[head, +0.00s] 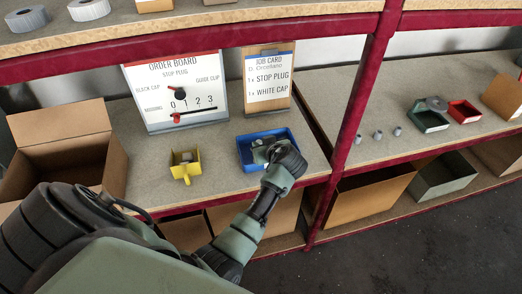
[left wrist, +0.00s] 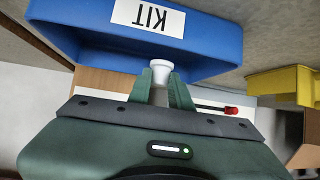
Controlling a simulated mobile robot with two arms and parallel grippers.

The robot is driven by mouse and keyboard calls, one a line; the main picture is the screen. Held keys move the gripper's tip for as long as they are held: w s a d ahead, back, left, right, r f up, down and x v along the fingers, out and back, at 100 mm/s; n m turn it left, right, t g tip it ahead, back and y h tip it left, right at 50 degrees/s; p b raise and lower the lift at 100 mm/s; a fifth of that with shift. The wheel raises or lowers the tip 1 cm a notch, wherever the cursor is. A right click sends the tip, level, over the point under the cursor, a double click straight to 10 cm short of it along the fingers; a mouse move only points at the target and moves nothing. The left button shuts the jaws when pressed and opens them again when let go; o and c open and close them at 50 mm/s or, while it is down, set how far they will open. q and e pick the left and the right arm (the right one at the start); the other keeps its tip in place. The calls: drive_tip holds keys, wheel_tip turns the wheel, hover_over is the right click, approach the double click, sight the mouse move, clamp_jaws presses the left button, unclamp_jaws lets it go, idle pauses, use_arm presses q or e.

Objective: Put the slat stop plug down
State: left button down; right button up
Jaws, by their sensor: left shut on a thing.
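My left gripper (head: 264,150) is over the blue kit tray (head: 246,163) on the shelf in the head view. In the left wrist view its two fingers (left wrist: 160,92) are shut on a small pale plug (left wrist: 161,70), taken to be the slat stop plug. The plug shows in front of the blue tray wall (left wrist: 215,55) with its upside-down KIT label. Whether it touches the tray I cannot tell. In the head view the gripper and wrist hide part of the tray's inside. My right gripper is not in view.
A yellow bin (head: 185,165) with a grey item stands left of the tray. The order board (head: 175,95) and job card (head: 268,80) stand behind. An open cardboard box (head: 60,135) is at left. A red post (head: 358,120) rises at right; small grey pieces (head: 378,135) stand beyond it.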

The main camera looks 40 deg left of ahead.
use_arm(q)
drive_tip(key=shift+f, duration=1.6)
drive_tip(key=shift+f, duration=0.1)
drive_tip(key=c, duration=1.3)
unclamp_jaws()
